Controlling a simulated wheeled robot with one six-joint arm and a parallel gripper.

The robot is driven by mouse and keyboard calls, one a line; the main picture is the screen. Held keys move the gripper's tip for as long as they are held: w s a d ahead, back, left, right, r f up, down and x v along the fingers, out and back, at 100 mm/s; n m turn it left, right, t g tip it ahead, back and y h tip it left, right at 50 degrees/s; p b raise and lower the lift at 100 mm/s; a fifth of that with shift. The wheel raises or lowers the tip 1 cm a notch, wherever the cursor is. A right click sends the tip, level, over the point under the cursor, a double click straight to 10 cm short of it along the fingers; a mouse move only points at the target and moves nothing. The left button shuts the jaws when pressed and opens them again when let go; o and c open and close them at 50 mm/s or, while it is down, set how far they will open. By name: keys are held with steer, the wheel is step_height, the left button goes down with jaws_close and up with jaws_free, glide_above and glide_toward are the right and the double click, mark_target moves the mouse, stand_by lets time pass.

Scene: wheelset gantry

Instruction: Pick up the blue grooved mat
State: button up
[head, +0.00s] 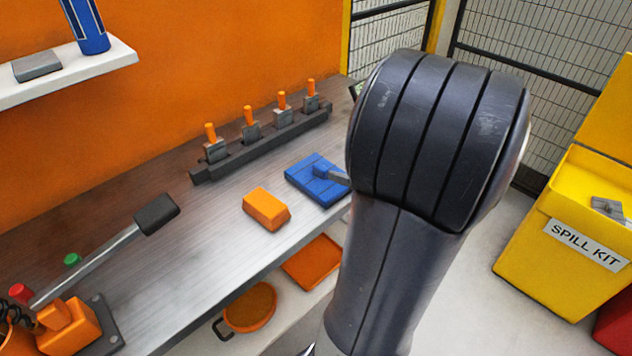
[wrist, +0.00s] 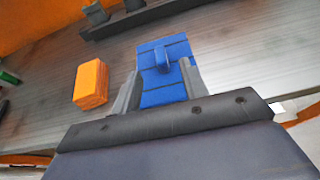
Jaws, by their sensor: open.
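The blue grooved mat (head: 312,186) lies flat on the metal bench, right of an orange block, near the bench's front edge. A tab or handle stands up on its top. In the wrist view the mat (wrist: 163,92) is straight ahead, with the raised blue tab (wrist: 162,60) toward its far end. My gripper (wrist: 162,80) is open, one grey finger at each side of the mat's near part. I cannot tell whether the fingers touch it. In the head view my dark arm link hides most of the gripper and covers the mat's right side.
The orange block (head: 266,209) lies close left of the mat. A dark rack (head: 265,143) with several orange-topped pieces stands behind it. A lever (head: 110,250) on an orange base is at the bench's left. An orange tray (head: 313,262) and round orange pan (head: 250,306) sit below.

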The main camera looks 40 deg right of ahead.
mark_target(322, 167)
steer(key=shift+f+b+x, duration=0.1)
steer(key=shift+b+x, duration=0.05)
steer(key=shift+x, duration=2)
steer(key=shift+f+b+x, duration=0.15)
steer(key=shift+x, duration=2)
steer(key=shift+s, duration=0.1)
steer(key=shift+c, duration=0.4)
jaws_close()
